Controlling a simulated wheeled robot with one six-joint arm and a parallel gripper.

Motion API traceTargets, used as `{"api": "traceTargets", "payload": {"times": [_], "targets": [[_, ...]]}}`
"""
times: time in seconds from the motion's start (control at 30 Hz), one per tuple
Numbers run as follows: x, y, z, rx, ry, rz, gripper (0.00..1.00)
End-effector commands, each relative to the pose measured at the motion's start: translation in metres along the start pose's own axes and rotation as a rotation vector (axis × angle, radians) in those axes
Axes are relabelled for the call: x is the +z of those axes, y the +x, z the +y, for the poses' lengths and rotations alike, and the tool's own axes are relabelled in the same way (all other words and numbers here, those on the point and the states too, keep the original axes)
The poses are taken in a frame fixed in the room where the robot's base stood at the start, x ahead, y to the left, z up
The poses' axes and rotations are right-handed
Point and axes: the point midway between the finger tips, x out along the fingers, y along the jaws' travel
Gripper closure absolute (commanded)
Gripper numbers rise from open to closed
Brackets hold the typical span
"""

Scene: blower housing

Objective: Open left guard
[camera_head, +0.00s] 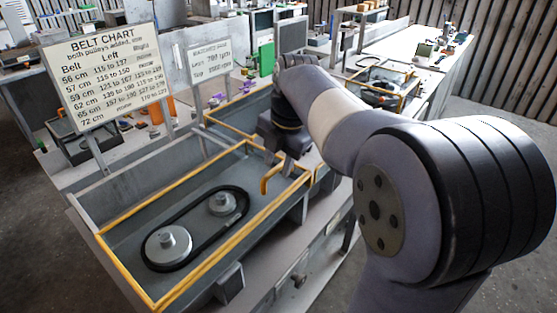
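The left guard (207,267) shows as a yellow-edged frame along the rim of the left grey housing (90,205). It appears to lie flat over the housing; I cannot tell whether a clear panel fills it. A hooked yellow handle (265,184) stands up at its right side. Under the frame, a black belt (197,212) runs around two grey pulleys, a larger one (168,246) and a smaller one (222,203). My gripper (287,168) points down just right of and behind the handle. Its fingertips are small and dark, so their opening and any contact are unclear.
A belt chart sign (105,70) stands behind the housing, with a smaller sign (209,58) to its right. Another yellow-framed unit (378,84) sits farther back on the right. A bench with tools (440,50) is beyond. My arm covers the right foreground.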

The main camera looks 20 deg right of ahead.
Motion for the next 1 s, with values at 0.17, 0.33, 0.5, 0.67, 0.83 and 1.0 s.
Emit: {"api": "traceTargets", "payload": {"times": [0.17,0.33,0.5,0.67,0.83,1.0], "targets": [[0.000,0.000,0.000,0.000,0.000,0.000,0.80],[0.000,0.000,0.000,0.000,0.000,0.000,0.94],[0.000,0.000,0.000,0.000,0.000,0.000,1.00],[0.000,0.000,0.000,0.000,0.000,0.000,1.00],[0.000,-0.001,0.000,0.000,0.000,0.000,1.00],[0.000,0.000,0.011,-0.001,-0.002,0.002,1.00]]}}
